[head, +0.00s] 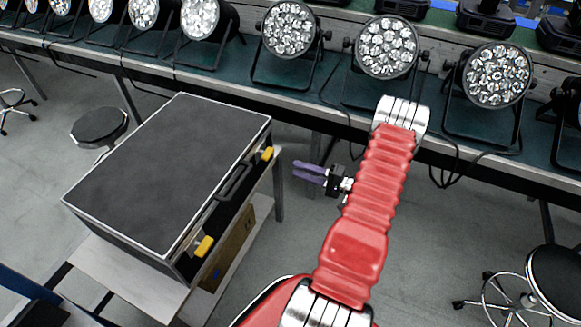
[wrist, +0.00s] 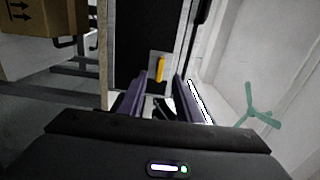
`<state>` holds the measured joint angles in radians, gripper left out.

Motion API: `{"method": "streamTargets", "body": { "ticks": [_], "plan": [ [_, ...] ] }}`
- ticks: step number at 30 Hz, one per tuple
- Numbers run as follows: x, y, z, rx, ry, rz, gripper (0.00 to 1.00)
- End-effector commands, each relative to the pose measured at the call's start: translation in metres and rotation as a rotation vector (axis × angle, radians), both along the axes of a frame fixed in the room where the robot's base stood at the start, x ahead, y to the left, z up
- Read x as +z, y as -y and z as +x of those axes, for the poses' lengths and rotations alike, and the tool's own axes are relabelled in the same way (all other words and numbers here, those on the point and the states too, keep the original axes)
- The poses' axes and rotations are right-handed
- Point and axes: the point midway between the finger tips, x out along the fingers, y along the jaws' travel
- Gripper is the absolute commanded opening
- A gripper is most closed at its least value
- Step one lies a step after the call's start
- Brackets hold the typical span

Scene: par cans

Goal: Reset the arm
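My red arm (head: 365,215) reaches up and forward from the bottom of the head view, towards the long bench. My gripper (head: 296,170) has purple fingers and points left, in the gap between the black case and the arm. In the wrist view my gripper (wrist: 163,77) shows its two fingers apart with nothing held between them. A yellow latch (wrist: 160,68) on a dark panel appears beyond the fingertips, apart from them.
A black case (head: 170,170) with yellow latches stands on a white table at left. A cardboard box (head: 232,252) sits under it. Several par cans (head: 387,47) line the bench (head: 225,88). Stools (head: 98,127) stand left and right.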

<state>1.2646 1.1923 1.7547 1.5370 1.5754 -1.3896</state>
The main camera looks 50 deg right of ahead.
Motion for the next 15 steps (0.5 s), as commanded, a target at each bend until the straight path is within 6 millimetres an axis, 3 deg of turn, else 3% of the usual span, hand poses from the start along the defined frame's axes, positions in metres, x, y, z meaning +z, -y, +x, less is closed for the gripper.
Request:
{"method": "streamTargets", "body": {
  "ticks": [5, 15],
  "plan": [
    [-0.0003, 0.0042, -0.0122, 0.000, 0.000, 0.001, 0.31],
    [-0.0003, 0.0044, -0.0130, 0.000, 0.000, 0.001, 0.31]
  ]
}}
